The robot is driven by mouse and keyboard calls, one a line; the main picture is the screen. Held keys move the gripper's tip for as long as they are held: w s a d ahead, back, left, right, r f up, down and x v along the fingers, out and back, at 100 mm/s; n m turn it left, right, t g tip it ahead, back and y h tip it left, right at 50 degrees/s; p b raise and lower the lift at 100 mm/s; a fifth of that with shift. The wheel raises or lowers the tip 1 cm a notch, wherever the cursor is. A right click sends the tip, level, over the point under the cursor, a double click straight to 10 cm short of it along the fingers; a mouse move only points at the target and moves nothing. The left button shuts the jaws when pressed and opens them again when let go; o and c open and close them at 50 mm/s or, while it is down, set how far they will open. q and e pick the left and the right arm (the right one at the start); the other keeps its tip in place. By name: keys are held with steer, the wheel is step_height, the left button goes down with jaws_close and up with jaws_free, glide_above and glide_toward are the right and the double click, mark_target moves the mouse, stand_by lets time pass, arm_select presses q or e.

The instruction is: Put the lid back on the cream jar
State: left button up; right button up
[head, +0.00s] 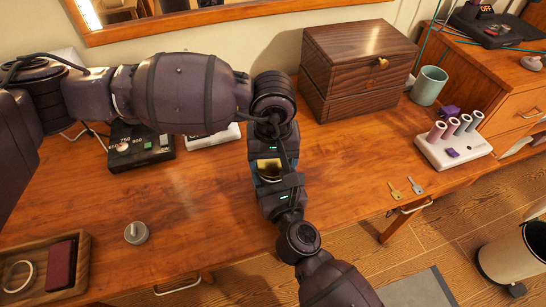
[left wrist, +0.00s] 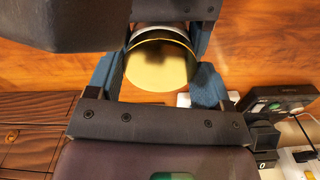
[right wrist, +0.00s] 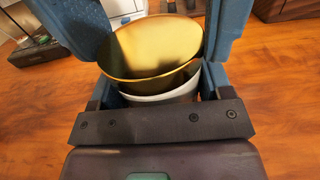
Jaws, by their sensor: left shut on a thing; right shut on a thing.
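The gold lid (head: 268,167) is between my two grippers in the head view, mostly hidden by them. My left gripper (left wrist: 157,82) is shut on the lid, whose gold face fills the space between its blue fingers in the left wrist view (left wrist: 160,65). My right gripper (right wrist: 165,75) is shut on the white cream jar (right wrist: 165,97). In the right wrist view the lid (right wrist: 158,45) is over the jar's mouth, tilted against its rim. Whether the lid touches the jar all around cannot be told.
A wooden box (head: 355,70), a green mug (head: 429,85) and a roller stand (head: 452,145) are at the back right. Keys (head: 405,189) lie near the front edge. A grey knobbed piece (head: 136,232) and a wooden tray (head: 83,262) are at left. Desk front-center is clear.

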arm_select(q)
steer(key=m, duration=0.4)
steer(key=shift+m, duration=0.3)
steer(key=m, duration=1)
steer(key=shift+r, duration=0.1)
steer(key=shift+d+m, duration=0.15)
steer(key=shift+m, duration=1.55)
steer(key=o, duration=0.9)
